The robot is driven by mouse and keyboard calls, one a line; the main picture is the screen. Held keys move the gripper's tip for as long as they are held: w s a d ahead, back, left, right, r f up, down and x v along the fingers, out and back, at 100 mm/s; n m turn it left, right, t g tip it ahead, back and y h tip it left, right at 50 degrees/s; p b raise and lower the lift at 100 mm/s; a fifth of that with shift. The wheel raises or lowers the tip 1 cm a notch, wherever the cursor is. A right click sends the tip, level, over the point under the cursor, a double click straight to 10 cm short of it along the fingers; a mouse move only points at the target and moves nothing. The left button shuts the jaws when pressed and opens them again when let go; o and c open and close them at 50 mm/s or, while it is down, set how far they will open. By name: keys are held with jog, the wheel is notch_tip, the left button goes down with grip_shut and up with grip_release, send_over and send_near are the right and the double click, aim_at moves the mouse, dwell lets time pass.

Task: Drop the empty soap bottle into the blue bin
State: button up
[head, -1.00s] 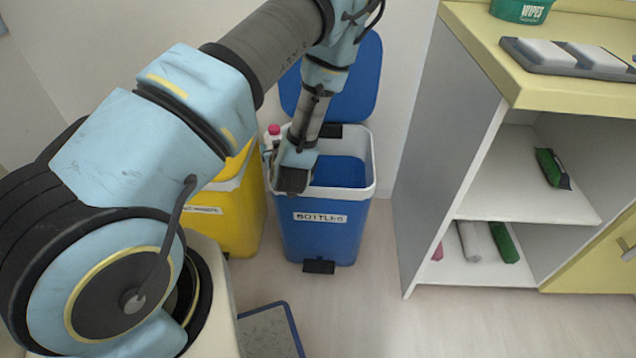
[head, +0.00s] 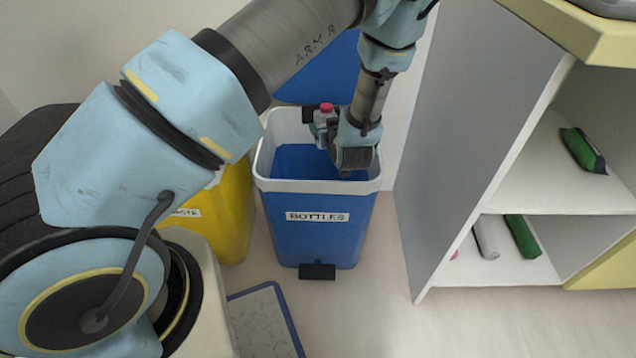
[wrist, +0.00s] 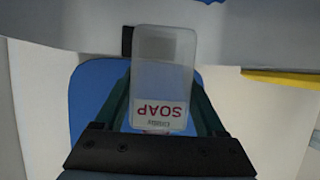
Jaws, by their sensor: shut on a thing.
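The blue bin (head: 318,243), labelled "BOTTLES", stands on the floor with its lid (head: 318,72) raised at the back. Its white rim is open and the blue inside shows. My gripper (head: 328,128) is over the bin's opening, shut on the soap bottle (head: 324,114), whose red cap points up. In the wrist view the clear, empty-looking bottle (wrist: 164,72) with its "SOAP" label sits between the two fingers (wrist: 165,105). The gripper hides part of the bottle in the head view.
A yellow bin (head: 222,222) stands just left of the blue bin. A shelf unit (head: 480,150) stands to the right, with green packs and a white roll on its shelves. A blue-edged mat (head: 262,322) lies on the floor in front.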

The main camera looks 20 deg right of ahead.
aim_at(326, 105)
jog(key=shift+f+b, duration=0.55)
jog(key=shift+f, duration=0.7)
jog(key=o, duration=1.3)
jog(key=shift+r, duration=0.1)
notch_tip(326, 105, up, 10)
jog(key=shift+p, duration=1.05)
